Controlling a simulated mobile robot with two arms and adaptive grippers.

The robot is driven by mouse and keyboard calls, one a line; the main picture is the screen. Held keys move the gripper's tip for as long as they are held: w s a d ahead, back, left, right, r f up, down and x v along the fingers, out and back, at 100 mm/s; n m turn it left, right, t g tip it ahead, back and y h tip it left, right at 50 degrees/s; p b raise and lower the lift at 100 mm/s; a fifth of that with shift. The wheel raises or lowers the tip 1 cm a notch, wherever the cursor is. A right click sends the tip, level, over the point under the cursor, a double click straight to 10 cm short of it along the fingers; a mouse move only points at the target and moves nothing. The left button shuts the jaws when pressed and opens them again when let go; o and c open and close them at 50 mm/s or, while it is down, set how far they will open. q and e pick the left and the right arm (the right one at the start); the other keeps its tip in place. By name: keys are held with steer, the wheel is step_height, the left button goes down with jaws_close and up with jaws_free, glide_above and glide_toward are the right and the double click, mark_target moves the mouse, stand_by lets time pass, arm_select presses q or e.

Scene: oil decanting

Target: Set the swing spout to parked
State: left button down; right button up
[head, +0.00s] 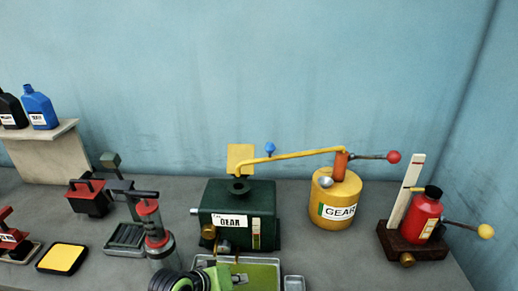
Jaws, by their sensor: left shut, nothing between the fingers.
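The swing spout (300,155) is a long yellow pipe. It runs left from the orange pump head (341,165) on the yellow GEAR drum (334,212). Its bent outlet end hangs over the dark filler neck of the green GEAR tank (262,205). A small blue knob (270,148) stands on the spout near that end. My left gripper (224,248) is low in front of the green tank, shut and empty, well below the spout. Its fingertips are small and hard to make out, and I cannot tell if they touch the tank. My right gripper is out of view.
A pump lever with a red knob (393,157) points right. A yellow plate (240,158) stands behind the filler neck. A green-lined tray (262,276) lies before the tank. A red bottle (424,217) sits in a stand at right. A red-topped glass cylinder (153,228) stands at left.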

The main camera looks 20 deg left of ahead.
arm_select(q)
steer(key=w+a+r+n+t, duration=0.1)
steer(key=w+r+n, duration=0.1)
steer(key=w+r, duration=0.2)
steer(key=w+a+r+n+t+h, duration=0.1)
steer(key=w+r+n+t, duration=0.1)
steer(key=w+r, duration=0.2)
steer(key=w+a+r+n+t+h, duration=0.1)
steer(key=w+r, duration=0.3)
steer(key=r, duration=0.1)
steer(key=shift+w+a+r+n, duration=0.25)
steer(key=shift+a+r+n, duration=0.05)
steer(key=shift+n, duration=0.1)
steer(key=w+a+r+n+t, duration=0.2)
steer(key=r, duration=0.4)
steer(key=w+a+r+n+t+h, duration=0.1)
steer(key=w+a+r+n, duration=0.1)
steer(key=r, duration=0.4)
steer(key=shift+w+r+n+t, duration=0.25)
steer(key=shift+w+n+t, duration=0.2)
steer(key=shift+w, duration=0.2)
steer(key=p+x, duration=0.2)
steer(key=x, duration=0.6)
steer(key=shift+w+d, duration=0.15)
steer(key=shift+w, duration=0.1)
steer(key=shift+w+d+f+p, duration=0.2)
steer(key=shift+w+p, duration=0.15)
steer(key=shift+w, duration=0.35)
